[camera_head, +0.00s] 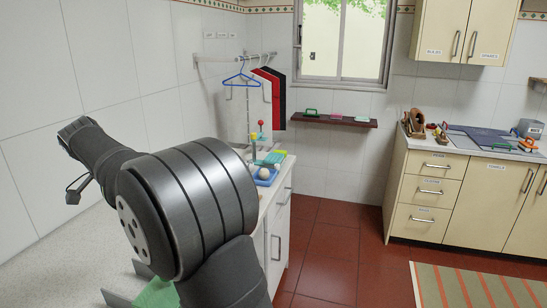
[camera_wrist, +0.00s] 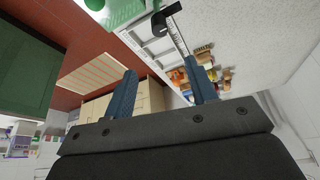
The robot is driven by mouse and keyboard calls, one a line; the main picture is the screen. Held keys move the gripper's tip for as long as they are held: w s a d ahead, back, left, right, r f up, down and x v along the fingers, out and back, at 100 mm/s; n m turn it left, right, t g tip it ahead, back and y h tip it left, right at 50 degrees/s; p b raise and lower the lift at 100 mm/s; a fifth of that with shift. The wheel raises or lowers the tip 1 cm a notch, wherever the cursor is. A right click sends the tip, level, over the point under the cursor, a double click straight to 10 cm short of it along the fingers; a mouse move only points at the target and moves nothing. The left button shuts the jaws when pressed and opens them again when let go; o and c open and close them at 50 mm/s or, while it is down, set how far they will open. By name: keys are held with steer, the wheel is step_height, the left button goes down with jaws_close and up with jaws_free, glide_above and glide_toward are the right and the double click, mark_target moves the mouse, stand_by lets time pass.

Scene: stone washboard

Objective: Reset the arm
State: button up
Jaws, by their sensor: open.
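My gripper (camera_wrist: 160,68) shows in the wrist view with its two blue fingers spread apart. Nothing is between the fingers, and the gripper is empty. In the head view my arm fills the lower left and middle. Its far end reaches left, close to the white tiled wall (camera_head: 105,50). In that view I cannot make out the fingers clearly. The arm hides much of the pale counter (camera_head: 45,250) behind it.
A blue tray (camera_head: 264,181) with pale round items sits on the counter just right of my arm. A blue hanger (camera_head: 241,80) hangs from a wall rail. Cream cabinets (camera_head: 468,190) stand at the right. The red floor (camera_head: 325,250) between is open, with a striped rug (camera_head: 480,288).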

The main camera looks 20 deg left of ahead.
steer(key=shift+f, duration=0.1)
steer(key=x, duration=1.7)
steer(key=shift+w+d+f, duration=0.1)
steer(key=shift+w, duration=0.1)
steer(key=n+y, duration=0.1)
steer(key=n, duration=0.3)
steer(key=shift+y, duration=0.3)
steer(key=n, duration=0.2)
steer(key=n+y, duration=0.1)
steer(key=n, duration=0.1)
steer(key=shift+n+y, duration=0.3)
steer(key=shift+n, duration=0.1)
steer(key=shift+n+g+y, duration=0.6)
steer(key=shift+n+g, duration=0.1)
steer(key=shift+n, duration=1.4)
steer(key=shift+n+g+y, duration=0.4)
steer(key=shift+n+g, duration=0.2)
steer(key=shift+n, duration=1.2)
steer(key=shift+n, duration=0.3)
